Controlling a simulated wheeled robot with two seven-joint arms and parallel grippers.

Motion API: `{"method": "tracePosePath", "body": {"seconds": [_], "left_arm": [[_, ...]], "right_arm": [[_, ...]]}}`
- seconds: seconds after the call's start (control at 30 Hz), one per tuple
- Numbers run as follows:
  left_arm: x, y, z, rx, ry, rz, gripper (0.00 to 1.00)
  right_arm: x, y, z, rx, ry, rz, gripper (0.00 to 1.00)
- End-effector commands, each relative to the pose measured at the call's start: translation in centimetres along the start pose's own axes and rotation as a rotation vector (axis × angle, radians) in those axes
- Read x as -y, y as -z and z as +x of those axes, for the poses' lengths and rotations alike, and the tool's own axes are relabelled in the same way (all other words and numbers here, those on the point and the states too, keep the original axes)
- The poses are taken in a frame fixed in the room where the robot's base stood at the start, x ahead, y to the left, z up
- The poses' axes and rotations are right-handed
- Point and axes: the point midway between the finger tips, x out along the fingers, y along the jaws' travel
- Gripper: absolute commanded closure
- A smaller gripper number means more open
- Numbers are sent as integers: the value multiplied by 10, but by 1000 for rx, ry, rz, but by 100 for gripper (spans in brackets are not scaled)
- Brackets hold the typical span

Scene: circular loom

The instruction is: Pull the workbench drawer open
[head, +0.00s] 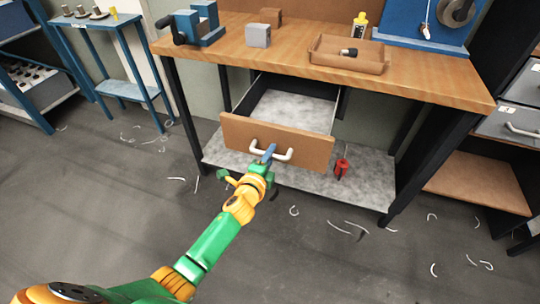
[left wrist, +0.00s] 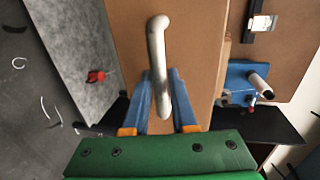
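The workbench drawer (head: 277,140) stands well out from under the wooden top, and its grey inside (head: 290,110) shows and looks empty. Its front is a light brown panel with a white bar handle (head: 284,156); the handle also shows in the left wrist view (left wrist: 157,50). My left gripper (head: 268,154) is at the handle. In the left wrist view its blue fingers (left wrist: 161,85) lie on either side of the bar, close against it, and it looks shut on the handle. My right gripper is in neither view.
The workbench (head: 240,52) carries a blue vise (head: 198,22), a grey block (head: 258,36), a wooden tray (head: 347,57) and a yellow bottle (head: 359,25). A red object (head: 341,167) is on the lower shelf (head: 375,185). The floor in front is open, with scattered pale shavings.

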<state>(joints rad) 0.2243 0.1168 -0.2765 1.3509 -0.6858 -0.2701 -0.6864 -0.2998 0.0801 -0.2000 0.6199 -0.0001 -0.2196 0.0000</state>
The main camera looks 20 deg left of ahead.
Motion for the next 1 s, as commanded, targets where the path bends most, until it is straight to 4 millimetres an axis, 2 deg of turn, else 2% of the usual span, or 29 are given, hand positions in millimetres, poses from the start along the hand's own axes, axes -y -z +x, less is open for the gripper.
{"method": "tracePosePath", "body": {"seconds": [0.03,0.07,0.37,0.5,0.7,0.8,1.0], "left_arm": [[0,0,0,0,0,0,59],[0,0,0,0,0,0,51],[0,0,-2,0,-2,0,50],[2,0,-26,-1,-3,1,50],[0,0,-64,-1,-2,0,50],[0,0,-70,0,-1,0,50],[0,0,-71,0,0,0,50]], "right_arm": [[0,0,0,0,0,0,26],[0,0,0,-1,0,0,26],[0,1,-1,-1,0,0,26],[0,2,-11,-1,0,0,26],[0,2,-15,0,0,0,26],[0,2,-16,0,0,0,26],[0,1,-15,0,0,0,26]]}}
